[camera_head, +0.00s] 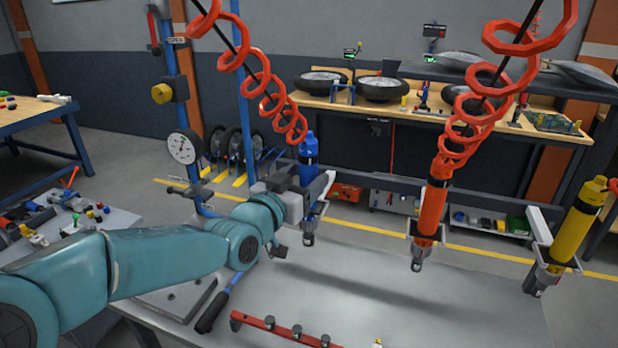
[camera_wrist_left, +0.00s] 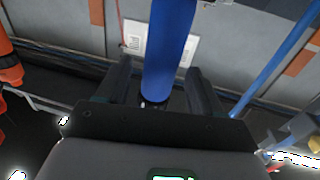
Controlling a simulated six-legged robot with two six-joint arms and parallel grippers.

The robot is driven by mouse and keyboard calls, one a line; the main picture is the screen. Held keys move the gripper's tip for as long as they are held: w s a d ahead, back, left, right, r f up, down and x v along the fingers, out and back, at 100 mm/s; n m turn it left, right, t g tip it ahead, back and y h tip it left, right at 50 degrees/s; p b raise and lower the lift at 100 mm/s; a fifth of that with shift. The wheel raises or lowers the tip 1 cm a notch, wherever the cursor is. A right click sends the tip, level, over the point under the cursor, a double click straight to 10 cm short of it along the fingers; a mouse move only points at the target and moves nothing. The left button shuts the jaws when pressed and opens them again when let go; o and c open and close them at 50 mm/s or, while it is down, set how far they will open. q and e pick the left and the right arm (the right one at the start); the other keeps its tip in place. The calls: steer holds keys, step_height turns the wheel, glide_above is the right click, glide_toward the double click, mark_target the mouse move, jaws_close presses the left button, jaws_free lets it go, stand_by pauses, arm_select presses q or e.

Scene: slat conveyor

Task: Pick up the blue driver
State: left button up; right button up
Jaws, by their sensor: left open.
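The blue driver (camera_head: 309,152) hangs upright below a red coiled hose, at the left of the row of drivers. Its lower tip shows beneath my gripper. My left gripper (camera_head: 314,188) is at the driver's middle and hides part of it. In the left wrist view the blue driver (camera_wrist_left: 169,45) stands between the two dark fingers of my gripper (camera_wrist_left: 163,88). The fingers are open, with a gap visible on both sides of it. My right gripper is in neither view.
An orange driver (camera_head: 431,205) hangs to the right, and a yellow driver (camera_head: 574,228) stands in a holder at the far right. Below is a grey bench (camera_head: 420,300) with a red rail (camera_head: 280,328) and a blue-and-black handled tool (camera_head: 222,300). A pressure gauge (camera_head: 183,147) is on a blue post at left.

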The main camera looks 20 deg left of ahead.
arm_select(q)
steer(key=shift+x, duration=0.95)
steer(key=shift+s+r, duration=0.1)
steer(key=shift+r, duration=0.05)
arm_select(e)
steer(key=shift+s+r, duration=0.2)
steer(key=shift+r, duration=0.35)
arm_select(q)
steer(key=c, duration=1.2)
jaws_close()
steer(key=shift+r, duration=0.1)
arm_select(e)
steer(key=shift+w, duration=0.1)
